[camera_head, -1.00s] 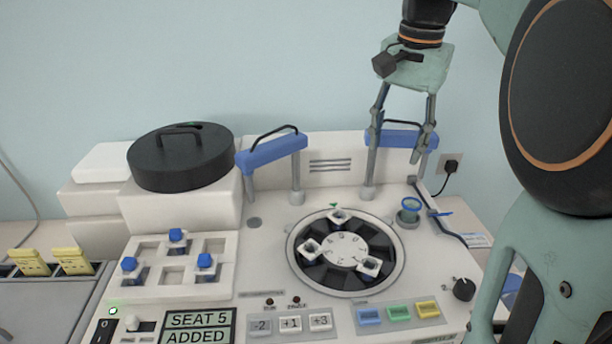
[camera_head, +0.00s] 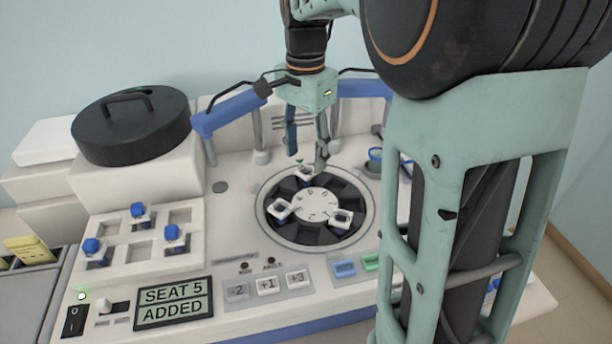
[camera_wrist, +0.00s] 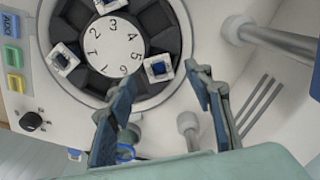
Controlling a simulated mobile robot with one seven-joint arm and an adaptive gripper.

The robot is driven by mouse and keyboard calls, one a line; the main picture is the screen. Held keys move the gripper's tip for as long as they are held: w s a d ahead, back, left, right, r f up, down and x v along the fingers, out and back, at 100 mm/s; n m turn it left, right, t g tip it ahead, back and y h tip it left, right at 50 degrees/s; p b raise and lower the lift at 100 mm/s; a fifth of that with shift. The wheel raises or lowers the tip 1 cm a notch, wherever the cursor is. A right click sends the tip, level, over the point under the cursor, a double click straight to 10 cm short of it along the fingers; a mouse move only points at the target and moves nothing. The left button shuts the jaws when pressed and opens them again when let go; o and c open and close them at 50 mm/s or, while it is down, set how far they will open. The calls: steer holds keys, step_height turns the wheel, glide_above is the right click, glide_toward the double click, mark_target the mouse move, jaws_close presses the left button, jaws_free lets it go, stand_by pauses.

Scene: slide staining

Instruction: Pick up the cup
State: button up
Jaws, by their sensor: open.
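My gripper (camera_head: 307,163) is open and empty, pointing down above the back of the round carousel (camera_head: 369,200). A white square holder with a dark blue centre (camera_head: 305,174) sits there just below the fingertips. In the wrist view this holder (camera_wrist: 158,68) shows between the fingertips, with no visible contact. Two similar holders sit at the carousel's front left (camera_head: 280,212) and front right (camera_head: 341,219). A small cup with a blue rim (camera_head: 375,155) stands right of the carousel, partly hidden by my arm. Which item is the task's cup is not clear.
A white rack (camera_head: 190,214) on the left holds several blue-topped pieces. A black lid with a handle (camera_head: 130,122) sits behind it. A blue bar on posts (camera_head: 228,108) stands behind the carousel, close to my gripper. A display (camera_head: 173,302) reads "SEAT 5 ADDED".

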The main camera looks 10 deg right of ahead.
mark_target(306, 165)
step_height(306, 165, down, 4)
steer(key=shift+s+r, duration=0.1)
steer(key=c, duration=1.1)
steer(key=shift+o, duration=0.2)
steer(key=shift+r, duration=0.15)
